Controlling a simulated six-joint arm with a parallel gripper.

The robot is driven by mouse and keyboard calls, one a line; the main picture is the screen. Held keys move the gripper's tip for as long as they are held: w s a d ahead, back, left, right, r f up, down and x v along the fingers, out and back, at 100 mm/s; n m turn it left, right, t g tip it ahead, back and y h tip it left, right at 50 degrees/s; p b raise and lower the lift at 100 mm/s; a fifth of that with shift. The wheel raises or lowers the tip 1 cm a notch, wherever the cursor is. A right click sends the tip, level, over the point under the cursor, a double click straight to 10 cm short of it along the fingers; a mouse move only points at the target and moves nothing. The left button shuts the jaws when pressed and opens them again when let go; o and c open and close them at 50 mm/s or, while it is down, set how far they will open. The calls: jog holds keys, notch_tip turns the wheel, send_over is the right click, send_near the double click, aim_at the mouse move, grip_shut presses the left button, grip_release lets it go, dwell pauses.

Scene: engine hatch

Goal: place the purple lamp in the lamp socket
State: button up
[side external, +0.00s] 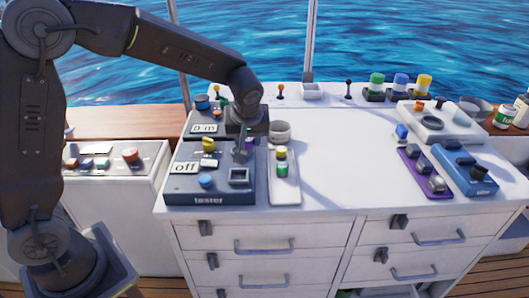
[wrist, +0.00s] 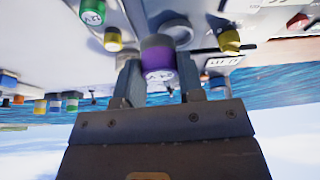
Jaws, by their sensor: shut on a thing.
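My gripper (wrist: 160,88) points down and is shut on the purple lamp (wrist: 158,62), a short cylinder with a white marked label. In the side external view, my gripper (side external: 245,153) is above the back right of the dark blue tester (side external: 222,194), and only a bit of the purple lamp (side external: 249,143) shows past the fingers. I cannot tell for sure that this is the lamp socket. The tester's display reads "off".
Right of the tester, a white tray (side external: 285,194) holds a yellow lamp (side external: 281,152) and a green lamp (side external: 282,169). The tester carries a yellow knob (side external: 208,143) and blue button (side external: 205,181). The middle countertop (side external: 345,160) is clear.

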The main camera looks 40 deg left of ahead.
jog(key=s+a+r, duration=0.1)
jog(key=a+r, duration=0.1)
jog(key=a, duration=0.5)
jog(key=s+a+r, duration=0.2)
jog(key=a+r, duration=0.1)
jog(key=a, duration=0.5)
jog(key=shift+s+a+m, duration=0.25)
jog(key=shift+a+m, duration=0.05)
jog(key=shift+m, duration=0.1)
jog(key=w+d+f, duration=0.2)
jog(key=d, duration=0.1)
jog(key=w+d+f, duration=0.2)
jog(key=d, duration=0.1)
jog(key=w+d+f, duration=0.2)
jog(key=d, duration=0.1)
jog(key=shift+w+d+f, duration=0.1)
jog(key=shift+w+f, duration=0.05)
jog(key=shift+f, duration=2.2)
jog(key=shift+f, duration=0.1)
jog(key=o, duration=0.9)
